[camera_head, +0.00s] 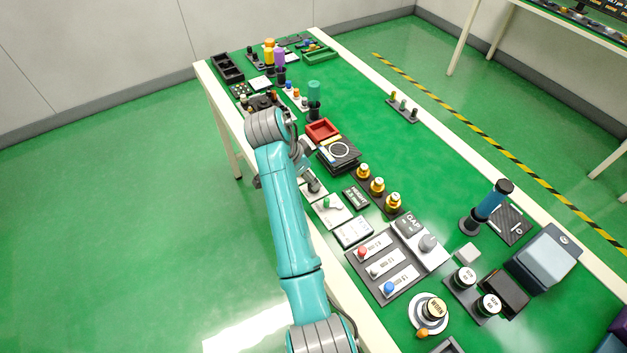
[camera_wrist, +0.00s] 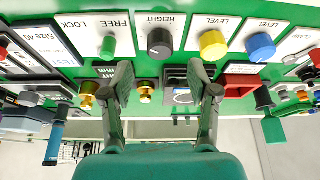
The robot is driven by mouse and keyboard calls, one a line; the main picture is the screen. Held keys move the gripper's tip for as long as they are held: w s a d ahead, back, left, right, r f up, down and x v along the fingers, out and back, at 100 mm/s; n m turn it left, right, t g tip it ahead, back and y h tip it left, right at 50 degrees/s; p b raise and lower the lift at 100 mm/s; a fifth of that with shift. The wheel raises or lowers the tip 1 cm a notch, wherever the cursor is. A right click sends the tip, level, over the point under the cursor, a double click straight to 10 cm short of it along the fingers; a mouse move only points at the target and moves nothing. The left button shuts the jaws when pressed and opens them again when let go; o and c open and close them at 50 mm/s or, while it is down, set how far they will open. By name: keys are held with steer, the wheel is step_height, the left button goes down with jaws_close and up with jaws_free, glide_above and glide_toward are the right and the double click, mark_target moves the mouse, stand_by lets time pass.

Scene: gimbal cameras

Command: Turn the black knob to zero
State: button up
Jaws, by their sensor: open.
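The black knob (camera_wrist: 160,43) sits on a white plate labelled HEIGHT, at the upper middle of the wrist view, where the picture is upside down. My gripper (camera_wrist: 159,80) is open and empty. Its two fingers stand on either side of the knob's line, with the knob beyond the tips in the picture and apart from them. I cannot make out the knob's pointer or the zero mark. In the head view my arm hides much of this part of the table edge, and the knob cannot be made out clearly there.
Beside the black knob are a green knob (camera_wrist: 108,46) on a FREE/LOCK plate and a yellow knob (camera_wrist: 213,45). A blue knob (camera_wrist: 260,47) is further right. A red tray (camera_head: 322,130) and brass-topped pieces (camera_head: 377,186) stand behind.

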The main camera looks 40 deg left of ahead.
steer(key=shift+x, duration=2.35)
jaws_close()
steer(key=shift+n, duration=0.4)
